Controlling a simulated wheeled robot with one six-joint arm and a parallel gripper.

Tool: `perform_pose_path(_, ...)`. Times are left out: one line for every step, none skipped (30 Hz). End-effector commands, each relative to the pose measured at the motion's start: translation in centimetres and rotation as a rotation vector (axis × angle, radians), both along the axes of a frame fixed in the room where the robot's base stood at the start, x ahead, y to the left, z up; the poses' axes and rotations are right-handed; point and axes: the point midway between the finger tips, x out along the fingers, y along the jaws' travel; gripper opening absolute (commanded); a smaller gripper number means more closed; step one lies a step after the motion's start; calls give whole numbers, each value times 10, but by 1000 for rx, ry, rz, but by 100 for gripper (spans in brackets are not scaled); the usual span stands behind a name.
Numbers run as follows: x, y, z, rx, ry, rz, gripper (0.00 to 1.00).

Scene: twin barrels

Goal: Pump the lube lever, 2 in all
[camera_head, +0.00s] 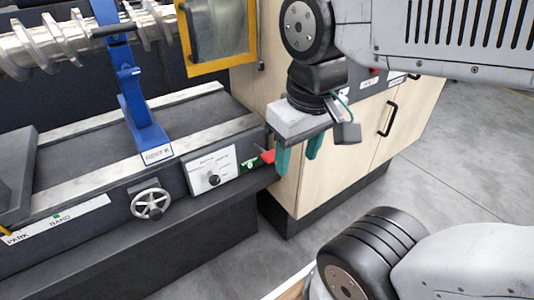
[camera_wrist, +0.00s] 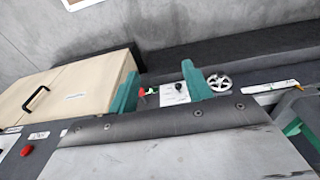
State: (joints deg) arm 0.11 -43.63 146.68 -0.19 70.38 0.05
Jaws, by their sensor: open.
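A small red lever (camera_head: 267,156), which looks like the lube lever, sticks out at the right end of the dark machine bed, beside a green label (camera_head: 250,163). My gripper (camera_head: 297,165) is open, its two teal fingers pointing down, and holds nothing. In the head view the left finger overlaps the lever's right end; I cannot tell whether they touch. In the wrist view the red lever (camera_wrist: 142,93) shows between the fingers of my gripper (camera_wrist: 160,75), close to the left finger, which may hide part of it.
A white dial panel (camera_head: 212,172) and a handwheel (camera_head: 151,203) are left of the lever. A blue support (camera_head: 136,95) stands on the bed under a metal screw (camera_head: 90,36). A yellow-framed guard (camera_head: 216,30) is above. A wooden cabinet (camera_head: 345,150) stands behind my gripper. Grey floor is open at right.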

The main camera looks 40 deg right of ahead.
Motion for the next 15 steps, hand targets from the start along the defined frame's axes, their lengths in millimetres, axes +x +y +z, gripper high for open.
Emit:
perform_pose_path(0,0,0,0,0,0,34)
perform_pose_path(0,0,0,0,0,0,26)
perform_pose_path(0,0,0,0,0,0,15)
perform_pose_path(0,0,0,0,0,0,6)
perform_pose_path(0,0,0,0,0,0,0)
perform_pose_path(0,0,0,0,0,0,0)
perform_pose_path(0,0,0,0,0,0,0)
perform_pose_path(0,0,0,0,0,0,0)
perform_pose_path(0,0,0,0,0,0,0)
perform_pose_path(0,0,0,0,0,0,0)
perform_pose_path(0,0,0,0,0,0,0)
perform_pose_path(0,0,0,0,0,0,0)
perform_pose_path(0,0,0,0,0,0,0)
perform_pose_path(0,0,0,0,0,0,0)
perform_pose_path(0,0,0,0,0,0,0)
